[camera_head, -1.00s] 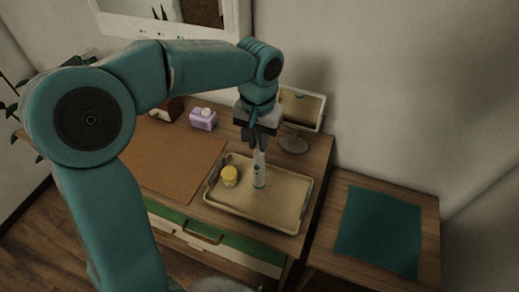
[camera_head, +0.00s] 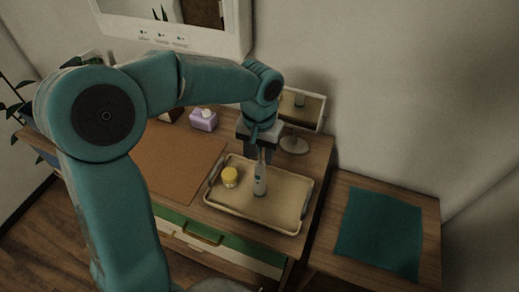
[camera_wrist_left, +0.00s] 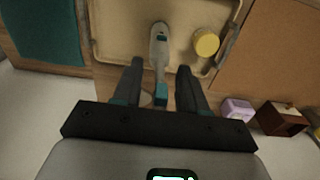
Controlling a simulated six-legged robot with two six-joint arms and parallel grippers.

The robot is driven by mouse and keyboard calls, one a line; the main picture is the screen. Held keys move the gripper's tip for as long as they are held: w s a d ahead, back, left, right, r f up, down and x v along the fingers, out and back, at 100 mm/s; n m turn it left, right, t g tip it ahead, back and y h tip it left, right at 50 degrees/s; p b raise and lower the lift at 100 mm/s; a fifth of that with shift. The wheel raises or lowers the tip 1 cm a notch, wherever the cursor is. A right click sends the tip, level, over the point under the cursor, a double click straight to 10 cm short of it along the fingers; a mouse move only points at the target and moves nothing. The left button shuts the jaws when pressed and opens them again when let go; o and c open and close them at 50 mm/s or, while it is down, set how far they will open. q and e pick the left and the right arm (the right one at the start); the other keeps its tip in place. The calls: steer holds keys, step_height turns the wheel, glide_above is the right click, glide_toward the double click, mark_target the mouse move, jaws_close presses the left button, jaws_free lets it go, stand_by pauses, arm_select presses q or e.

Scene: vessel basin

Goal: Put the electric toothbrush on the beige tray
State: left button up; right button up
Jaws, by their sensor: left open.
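The electric toothbrush (camera_head: 260,180), white and teal, stands upright on the beige tray (camera_head: 283,226), right of a yellow-lidded jar. It also shows in the left wrist view (camera_wrist_left: 158,45), with its narrow end between the fingers. My left gripper (camera_head: 262,155) is open, behind the toothbrush's upper part in the head view. In the left wrist view the two fingers (camera_wrist_left: 160,72) stand apart on either side of the toothbrush's thin neck, with gaps visible. My right gripper is not in view.
The yellow jar (camera_head: 230,177) stands on the tray close to the toothbrush. A round mirror stand (camera_head: 294,145) is behind the tray, a purple box (camera_head: 203,120) at the back. A brown mat (camera_head: 170,160) lies left, a teal cloth (camera_head: 380,232) on the right-hand table.

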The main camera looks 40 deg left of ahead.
arm_select(q)
steer(key=shift+w+r, duration=0.15)
steer(key=shift+r, duration=0.55)
steer(key=r, duration=1.1)
steer(key=shift+s, duration=0.2)
steer(key=shift+w, duration=0.1)
steer(key=shift+s+f, duration=0.1)
steer(key=shift+s, duration=0.1)
